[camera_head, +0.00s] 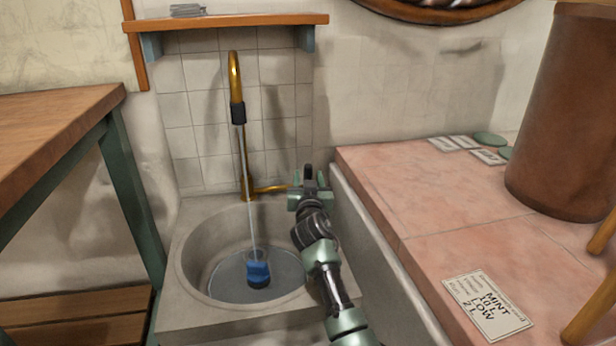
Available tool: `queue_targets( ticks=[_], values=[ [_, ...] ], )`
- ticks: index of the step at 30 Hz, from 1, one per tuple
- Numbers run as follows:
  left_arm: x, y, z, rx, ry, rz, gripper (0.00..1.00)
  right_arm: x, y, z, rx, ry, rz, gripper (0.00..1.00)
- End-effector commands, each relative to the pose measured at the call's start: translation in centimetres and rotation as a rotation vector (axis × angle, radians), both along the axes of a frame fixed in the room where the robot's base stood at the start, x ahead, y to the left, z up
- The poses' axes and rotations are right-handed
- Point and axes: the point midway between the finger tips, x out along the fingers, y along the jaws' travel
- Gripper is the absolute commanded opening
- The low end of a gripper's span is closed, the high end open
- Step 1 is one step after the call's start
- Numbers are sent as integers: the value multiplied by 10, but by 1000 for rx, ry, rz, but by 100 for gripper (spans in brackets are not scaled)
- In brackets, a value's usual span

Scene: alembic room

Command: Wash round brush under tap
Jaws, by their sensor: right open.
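A brass tap (235,75) with a black nozzle stands at the back of a round stone sink (190,262). A thin pale stream of water (251,215) runs from the nozzle down into the basin. A small blue thing, which looks like the round brush (258,272), sits in the basin water where the stream lands; its bristles are not clear. The tap's brass side lever (271,188) points right. My right gripper (309,180) is open beside the lever's right end; I cannot tell if they touch. My left gripper is out of view.
A pink tiled counter (425,208) at right holds a label card (488,305), smaller cards and a brown cylinder (560,110). A wooden table (50,125) stands at left. A wooden shelf (235,20) hangs above the tap.

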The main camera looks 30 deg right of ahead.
Motion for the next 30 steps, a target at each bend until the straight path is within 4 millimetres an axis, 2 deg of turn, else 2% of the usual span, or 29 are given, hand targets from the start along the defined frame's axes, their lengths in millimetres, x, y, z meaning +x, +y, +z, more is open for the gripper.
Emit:
queue_targets(
  ticks=[3, 6, 16, 17, 21, 22, 30],
  values=[
    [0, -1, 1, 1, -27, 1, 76, 16, -7, -2, -1, -2, 0, 44],
    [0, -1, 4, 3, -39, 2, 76, 23, -11, -1, -1, 0, 0, 44],
    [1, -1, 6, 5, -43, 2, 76, 27, -13, 0, 0, 0, 0, 44],
    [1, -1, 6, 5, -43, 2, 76, 27, -13, 0, 0, 0, 0, 41],
    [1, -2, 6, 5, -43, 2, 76, 27, -13, 0, 0, 0, -1, 2],
    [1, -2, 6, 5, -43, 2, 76, 27, -13, 0, 0, 0, 0, 0],
    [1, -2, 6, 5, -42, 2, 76, 27, -13, 0, 0, 0, -1, 0]
  ],
)
